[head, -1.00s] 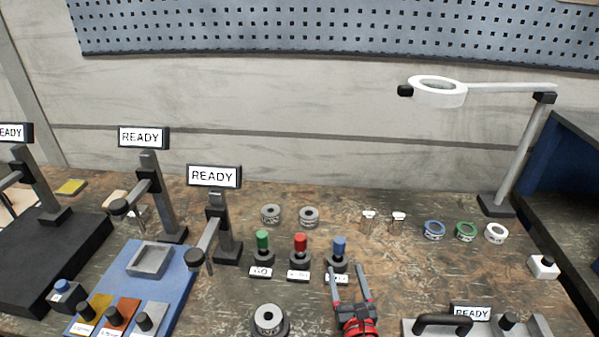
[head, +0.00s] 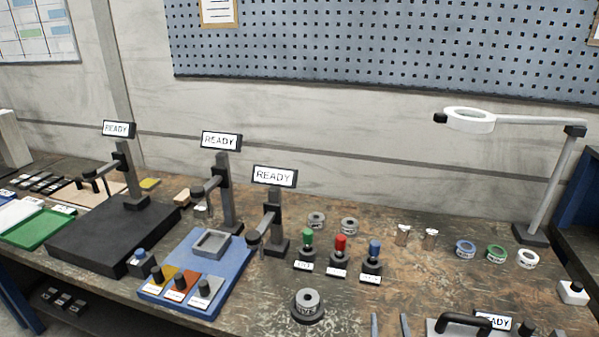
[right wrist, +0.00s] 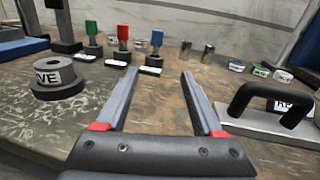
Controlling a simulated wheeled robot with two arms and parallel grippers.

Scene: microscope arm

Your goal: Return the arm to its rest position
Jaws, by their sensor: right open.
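A jointed arm with a white ring head (head: 470,119) stands at the right of the bench in the head view. Its pale bar runs right from the ring to a black joint (head: 575,131) on a slanted grey post (head: 556,185). A black knob (head: 440,118) sits at the ring's left end. My right gripper (head: 390,325) shows only its fingertips at the bottom edge of the head view, far below and apart from the ring. In the right wrist view the right gripper (right wrist: 160,78) is open, with nothing between its fingers. My left gripper is out of view.
Green, red and blue knobs (head: 340,245) stand on the bench beyond my right gripper. A grey plate with a black handle (head: 465,322) lies close on its right, a round weight (head: 308,305) on its left. Blue, green and white rings (head: 496,253) lie before the post.

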